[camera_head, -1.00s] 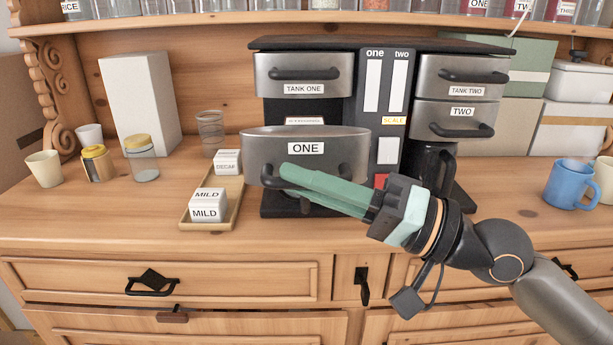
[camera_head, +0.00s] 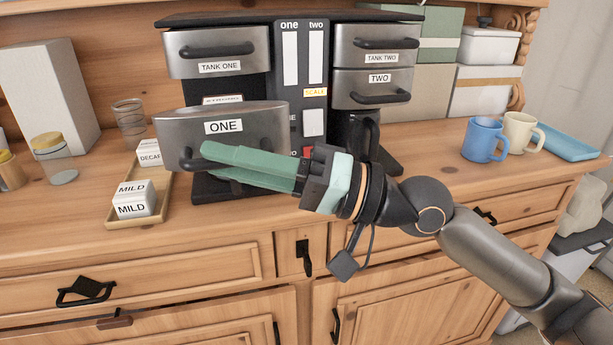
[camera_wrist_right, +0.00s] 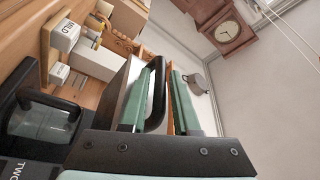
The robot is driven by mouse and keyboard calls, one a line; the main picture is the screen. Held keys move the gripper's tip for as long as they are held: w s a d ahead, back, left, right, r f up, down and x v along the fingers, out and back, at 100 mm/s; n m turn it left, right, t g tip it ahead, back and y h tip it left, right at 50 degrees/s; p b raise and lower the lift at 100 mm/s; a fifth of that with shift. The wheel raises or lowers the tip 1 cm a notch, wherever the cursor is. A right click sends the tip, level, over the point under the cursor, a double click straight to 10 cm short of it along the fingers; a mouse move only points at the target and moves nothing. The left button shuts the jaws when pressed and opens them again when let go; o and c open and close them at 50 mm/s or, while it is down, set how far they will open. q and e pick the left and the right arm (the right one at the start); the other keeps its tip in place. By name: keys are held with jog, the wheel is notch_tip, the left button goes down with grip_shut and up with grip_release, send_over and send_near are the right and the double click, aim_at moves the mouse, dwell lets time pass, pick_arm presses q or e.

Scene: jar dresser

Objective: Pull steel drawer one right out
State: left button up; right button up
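The steel drawer labelled ONE (camera_head: 262,122) stands far out from the coffee machine's left side, below the TANK ONE drawer (camera_head: 248,62). Its black bar handle (camera_head: 188,160) shows at the left of its front. My right gripper (camera_head: 206,162) is at this handle, its green fingers covering the handle's right part. In the right wrist view the handle (camera_wrist_right: 158,90) lies between the two fingers (camera_wrist_right: 164,80), near the left one, with a gap to the right one. The right gripper looks open around it. My left gripper is not in view.
A tray (camera_head: 118,217) with MILD and DECAF boxes stands left of the machine. Glass jars stand farther left. The TANK TWO (camera_head: 385,45) and TWO (camera_head: 360,78) drawers are on the right. A blue mug (camera_head: 481,140) and a cream mug (camera_head: 518,132) stand at the right.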

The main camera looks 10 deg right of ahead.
pick_arm(q)
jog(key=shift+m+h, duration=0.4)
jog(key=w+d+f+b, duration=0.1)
jog(key=b, duration=0.2)
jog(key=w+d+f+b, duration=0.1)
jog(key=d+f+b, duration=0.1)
jog(key=b, duration=0.1)
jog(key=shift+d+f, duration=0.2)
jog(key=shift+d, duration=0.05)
pick_arm(e)
jog(key=v, duration=1.2)
jog(key=shift+f, duration=0.15)
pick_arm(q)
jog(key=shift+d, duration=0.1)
